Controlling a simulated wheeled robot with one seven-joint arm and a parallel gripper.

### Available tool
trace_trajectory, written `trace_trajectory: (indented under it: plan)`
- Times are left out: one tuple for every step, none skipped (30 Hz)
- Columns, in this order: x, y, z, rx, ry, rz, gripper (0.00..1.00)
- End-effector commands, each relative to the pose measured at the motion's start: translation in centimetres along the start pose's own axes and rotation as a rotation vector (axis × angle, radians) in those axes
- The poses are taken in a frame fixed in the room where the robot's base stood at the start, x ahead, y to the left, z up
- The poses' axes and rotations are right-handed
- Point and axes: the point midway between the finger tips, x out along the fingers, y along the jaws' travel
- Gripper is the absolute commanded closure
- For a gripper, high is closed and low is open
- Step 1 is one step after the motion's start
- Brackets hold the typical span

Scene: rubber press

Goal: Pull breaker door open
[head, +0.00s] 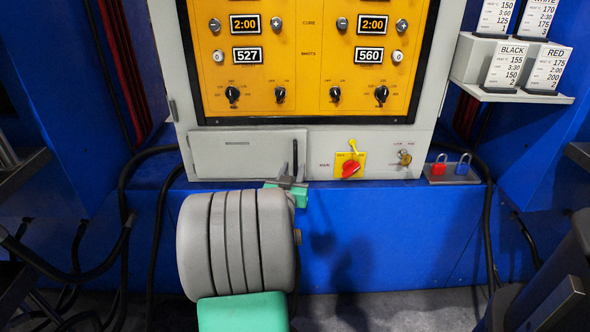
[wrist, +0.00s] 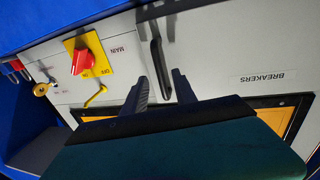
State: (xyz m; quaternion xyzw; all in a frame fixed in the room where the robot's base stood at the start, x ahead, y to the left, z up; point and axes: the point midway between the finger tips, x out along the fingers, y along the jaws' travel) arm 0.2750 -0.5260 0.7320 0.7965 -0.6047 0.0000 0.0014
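The breaker door (head: 235,160) is a grey-white panel low on the left of the cabinet front and looks closed. Its dark upright handle (head: 295,153) is near the door's right edge. In the wrist view, the door (wrist: 235,60) carries an upside-down "BREAKERS" label, and the handle (wrist: 157,50) shows as a dark bar. My gripper (head: 287,182) is in front of the handle. In the wrist view, my gripper's fingers (wrist: 160,78) are apart, one on each side of the handle's near end. I see gaps on both sides and cannot tell any contact.
A red main switch (head: 350,168) on a yellow plate sits right of the door, with a keyed lock (head: 404,157) beyond it. Red and blue padlocks (head: 462,168) rest on a small shelf at right. The orange control panel (head: 305,60) is above. Black cables hang at both sides.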

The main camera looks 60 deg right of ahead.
Motion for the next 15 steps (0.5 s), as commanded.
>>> trace_trajectory:
  plan:
    - [1.1,0.1,0.2,0.0,-0.001,0.002,0.67]
    - [1.6,0.1,0.1,0.001,0.0,0.002,0.67]
    - [2.3,0.1,0.1,0.0,0.0,0.002,0.67]
    - [2.8,0.1,0.2,0.0,-0.001,0.001,0.67]
    - [3.1,0.0,0.2,0.0,-0.002,0.001,0.67]
    - [3.6,0.0,0.1,0.0,-0.001,0.0,0.67]
    - [3.8,0.0,0.1,0.0,-0.002,0.0,0.67]
    - [4.0,0.0,0.1,-0.001,-0.002,0.0,0.67]
    - [4.1,0.0,0.1,0.0,-0.001,0.0,0.67]
    - [4.2,0.0,0.0,0.0,-0.001,-0.001,0.67]
    - [4.2,-0.1,0.0,0.0,-0.001,-0.001,0.67]
    - [4.2,-0.1,0.0,0.0,-0.001,-0.001,0.67]
    - [4.2,-0.1,0.0,0.0,-0.001,-0.001,0.67]
    - [4.1,-0.1,0.0,0.0,-0.001,-0.002,0.67]
    - [4.1,-0.1,0.0,0.0,-0.001,-0.002,0.67]
